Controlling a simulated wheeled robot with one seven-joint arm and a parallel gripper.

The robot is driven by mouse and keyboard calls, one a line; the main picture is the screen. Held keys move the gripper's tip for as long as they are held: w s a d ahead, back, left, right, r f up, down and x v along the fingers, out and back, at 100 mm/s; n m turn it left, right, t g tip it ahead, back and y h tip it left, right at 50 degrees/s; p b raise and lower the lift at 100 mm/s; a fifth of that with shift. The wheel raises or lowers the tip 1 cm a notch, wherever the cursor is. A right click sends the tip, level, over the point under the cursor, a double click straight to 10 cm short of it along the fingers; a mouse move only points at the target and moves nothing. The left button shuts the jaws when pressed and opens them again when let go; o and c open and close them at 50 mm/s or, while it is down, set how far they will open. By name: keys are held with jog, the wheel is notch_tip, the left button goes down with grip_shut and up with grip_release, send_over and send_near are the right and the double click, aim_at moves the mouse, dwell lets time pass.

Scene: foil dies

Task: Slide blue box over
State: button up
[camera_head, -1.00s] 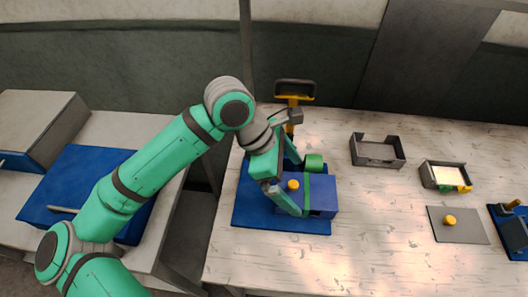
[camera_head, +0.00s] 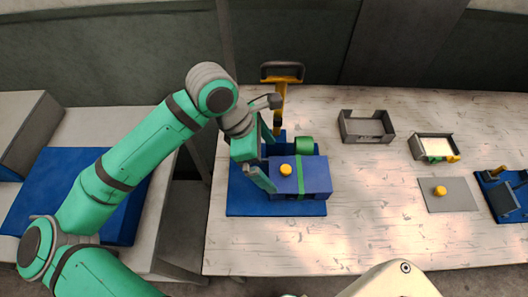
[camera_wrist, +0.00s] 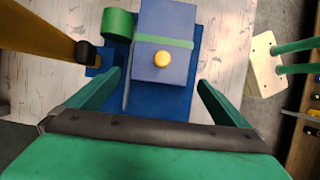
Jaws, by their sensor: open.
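The blue box (camera_head: 314,176) sits on a blue mat (camera_head: 250,205) near the table's left edge. It has a green band around it and a yellow knob (camera_head: 286,170). In the wrist view the box (camera_wrist: 165,25) lies ahead of my gripper, with its yellow knob (camera_wrist: 162,58) facing the camera. My gripper (camera_head: 262,155) is at the box's left side. In the wrist view my gripper's fingers (camera_wrist: 160,82) are spread wide, with nothing between their tips. A green cylinder (camera_head: 304,145) stands beside the box.
A yellow post with a dark handle (camera_head: 281,90) rises behind the mat. Dark open trays (camera_head: 366,128) stand at the back right. A grey plate (camera_head: 455,195) with a yellow knob and a blue fixture (camera_head: 503,192) lie right. The table's front middle is clear.

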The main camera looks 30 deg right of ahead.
aim_at(279, 173)
jog(key=x, duration=0.7)
jog(key=shift+s+d+f, duration=0.15)
jog(key=shift+f, duration=0.2)
jog(key=c, duration=0.9)
